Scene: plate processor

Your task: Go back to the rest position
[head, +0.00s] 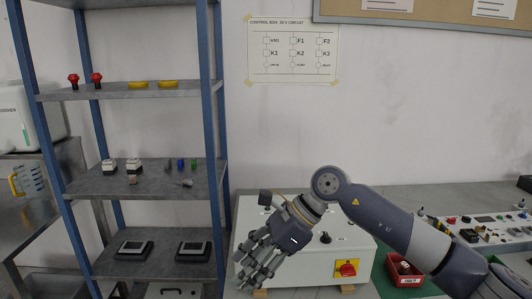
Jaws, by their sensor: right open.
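My right gripper (262,262) reaches in from the right on its arm. Its fingers are spread open, and I see nothing held between them. It is in front of the left part of a white control box (305,215) on the workbench and hides some of that box. I cannot tell whether the fingers touch the box. The box has a black knob and a red rotary switch on a yellow plate (346,268). My left gripper does not show.
A blue-post shelf rack (148,91) with small parts stands at the left. A red bin (403,268) sits on a green mat right of the box. A panel of buttons and switches (490,225) lies at the far right. The wall behind carries a paper chart (292,50).

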